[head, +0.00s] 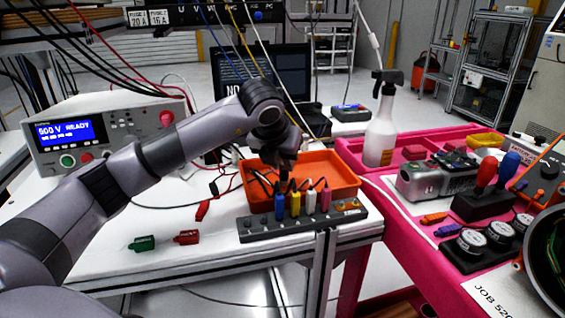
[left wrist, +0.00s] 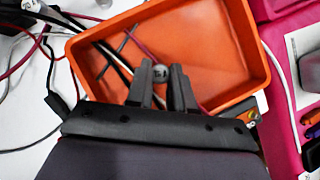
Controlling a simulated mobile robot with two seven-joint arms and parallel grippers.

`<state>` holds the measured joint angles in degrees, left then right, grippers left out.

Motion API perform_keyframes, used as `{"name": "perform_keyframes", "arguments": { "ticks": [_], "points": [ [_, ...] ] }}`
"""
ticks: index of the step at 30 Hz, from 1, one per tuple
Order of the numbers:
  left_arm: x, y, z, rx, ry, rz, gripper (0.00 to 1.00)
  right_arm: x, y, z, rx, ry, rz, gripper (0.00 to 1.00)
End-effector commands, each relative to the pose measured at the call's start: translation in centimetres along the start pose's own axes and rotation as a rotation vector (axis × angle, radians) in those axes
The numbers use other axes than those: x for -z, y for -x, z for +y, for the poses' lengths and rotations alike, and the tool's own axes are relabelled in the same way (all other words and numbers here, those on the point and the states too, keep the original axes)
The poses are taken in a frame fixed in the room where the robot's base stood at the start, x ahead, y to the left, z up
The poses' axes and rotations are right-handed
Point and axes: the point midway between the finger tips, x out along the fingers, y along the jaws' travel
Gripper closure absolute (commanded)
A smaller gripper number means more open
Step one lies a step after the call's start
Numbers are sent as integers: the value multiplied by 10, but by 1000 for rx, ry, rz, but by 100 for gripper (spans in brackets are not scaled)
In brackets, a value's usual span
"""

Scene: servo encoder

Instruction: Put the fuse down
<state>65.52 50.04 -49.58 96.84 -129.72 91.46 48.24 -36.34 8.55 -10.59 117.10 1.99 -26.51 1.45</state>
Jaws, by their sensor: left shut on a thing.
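My left gripper (head: 284,182) reaches down over the orange tray (head: 333,170) on the white bench. In the left wrist view the two dark fingers (left wrist: 164,80) are shut on a small pale round end, which I take to be the fuse (left wrist: 160,72). Only that end shows between the fingertips. The orange tray (left wrist: 215,50) lies below, and I cannot tell whether the fuse touches its floor. In the head view the fuse is hidden by the gripper. My right gripper is not in view.
Several dark and red leads (left wrist: 112,60) lie in the tray. A grey strip (head: 300,222) with blue, yellow, white and pink plugs stands in front of the tray. Green and red clips (head: 186,237) lie at front left. A pink cart (head: 385,228) with tools stands at right.

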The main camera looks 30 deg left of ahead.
Motion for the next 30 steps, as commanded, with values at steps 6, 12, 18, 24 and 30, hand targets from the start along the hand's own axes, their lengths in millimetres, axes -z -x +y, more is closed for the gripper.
{"name": "perform_keyframes", "arguments": {
  "ticks": [6,12,18,24,30],
  "points": [
    [1,-2,0,0,1,-2,100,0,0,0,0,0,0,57],
    [4,-7,0,1,1,-2,100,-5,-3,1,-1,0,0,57],
    [3,-5,0,0,1,-1,53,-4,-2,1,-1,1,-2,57],
    [2,-4,0,1,1,-1,53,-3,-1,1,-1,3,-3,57],
    [0,17,0,2,2,-5,53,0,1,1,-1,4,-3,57]
  ]
}}
